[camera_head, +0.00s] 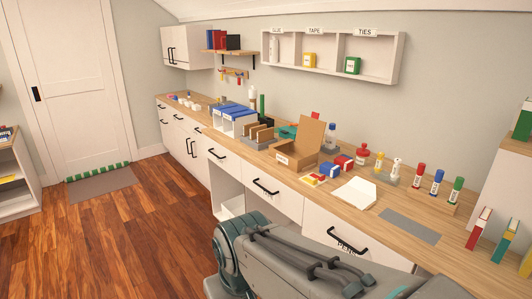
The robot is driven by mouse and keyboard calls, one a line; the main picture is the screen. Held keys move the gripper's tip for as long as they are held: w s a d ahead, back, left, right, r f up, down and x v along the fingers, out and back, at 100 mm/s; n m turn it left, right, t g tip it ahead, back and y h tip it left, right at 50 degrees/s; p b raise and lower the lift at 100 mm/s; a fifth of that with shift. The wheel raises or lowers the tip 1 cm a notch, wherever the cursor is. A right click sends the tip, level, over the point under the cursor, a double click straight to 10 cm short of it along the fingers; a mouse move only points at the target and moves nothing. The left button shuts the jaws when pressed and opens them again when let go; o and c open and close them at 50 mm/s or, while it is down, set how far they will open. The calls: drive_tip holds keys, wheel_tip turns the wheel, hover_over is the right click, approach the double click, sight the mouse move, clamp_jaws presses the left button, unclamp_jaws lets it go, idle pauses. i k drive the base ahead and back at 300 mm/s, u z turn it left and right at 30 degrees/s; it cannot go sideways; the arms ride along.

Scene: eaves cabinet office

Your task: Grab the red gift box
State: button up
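A small red box (344,162) with a lighter band sits on the wooden counter, right of the open cardboard box (297,147). It looks like the red gift box, though it is small in the picture. A blue box (329,170) with a light band stands just in front of it, to the left, and hides part of it. My arm lies across the bottom of the view, below the counter front. My gripper is not in view.
White paper (355,193) and a grey mat (410,227) lie right of the boxes. A red bottle (362,154) stands behind the red box. Marker-like bottles stand in a wooden holder (432,201) farther right. Drawers with black handles (347,241) line the counter front.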

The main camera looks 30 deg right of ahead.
sight(346, 164)
drive_tip(key=u, duration=0.05)
drive_tip(key=i, duration=1.5)
drive_tip(key=z, duration=1.1)
drive_tip(key=i, duration=0.95)
drive_tip(key=z, duration=1.05)
drive_tip(key=i, duration=0.25)
drive_tip(key=z, duration=0.2)
